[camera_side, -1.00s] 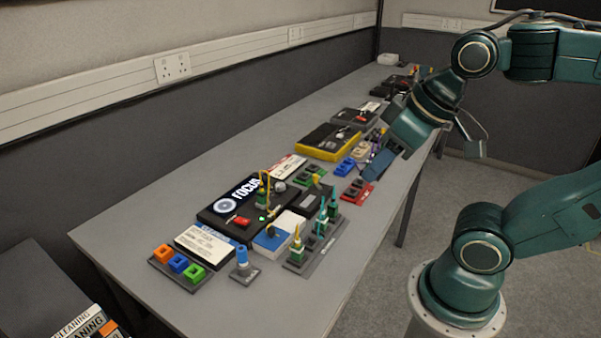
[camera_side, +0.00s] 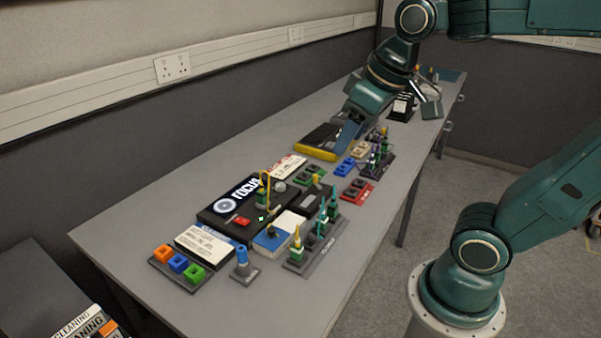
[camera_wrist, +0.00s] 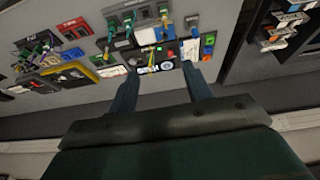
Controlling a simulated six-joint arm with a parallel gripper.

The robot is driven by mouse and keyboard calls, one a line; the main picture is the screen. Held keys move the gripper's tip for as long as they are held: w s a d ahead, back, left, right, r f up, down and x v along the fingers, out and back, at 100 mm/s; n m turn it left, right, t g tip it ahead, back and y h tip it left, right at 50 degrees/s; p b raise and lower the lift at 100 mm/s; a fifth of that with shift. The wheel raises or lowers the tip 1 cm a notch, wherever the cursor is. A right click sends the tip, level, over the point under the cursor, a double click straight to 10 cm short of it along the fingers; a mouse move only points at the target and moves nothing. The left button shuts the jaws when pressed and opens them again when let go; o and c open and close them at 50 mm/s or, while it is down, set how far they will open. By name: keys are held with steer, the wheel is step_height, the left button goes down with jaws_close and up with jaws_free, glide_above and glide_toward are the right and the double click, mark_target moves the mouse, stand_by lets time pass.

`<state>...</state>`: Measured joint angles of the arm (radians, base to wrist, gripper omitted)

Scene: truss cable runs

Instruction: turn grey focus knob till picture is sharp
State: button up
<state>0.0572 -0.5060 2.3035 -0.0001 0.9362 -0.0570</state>
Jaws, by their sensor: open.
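A black focus box (camera_side: 208,217) sits on the bench left of centre in the side view. Its lit screen (camera_side: 240,194) shows the word FOCUS and a round picture; whether that picture is sharp is too small to tell. The grey knob (camera_side: 279,187) is at the box's back right corner, beside a yellow cable. My gripper (camera_side: 345,142) is farther along the bench, above the yellow-edged box, apart from the knob. In the wrist view my gripper (camera_wrist: 157,73) is open and empty, with the focus screen (camera_wrist: 155,66) showing between its fingers.
A yellow-edged black box (camera_side: 318,151) lies under my gripper. A dark rack with teal and yellow cables (camera_side: 318,245) stands in front of the focus box. Orange, blue and green blocks (camera_side: 179,263) lie at the near end. The bench's front strip is clear.

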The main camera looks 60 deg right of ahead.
steer(key=w+d+g, duration=0.1)
steer(key=w+d, duration=0.2)
steer(key=w, duration=0.6)
steer(key=g, duration=0.4)
glide_above(280, 184)
step_height(280, 184, down, 15)
steer(key=shift+s+a+f, duration=0.1)
steer(key=shift+f, duration=0.1)
step_height(280, 184, down, 14)
steer(key=shift+r, duration=0.1)
steer(key=c, duration=1)
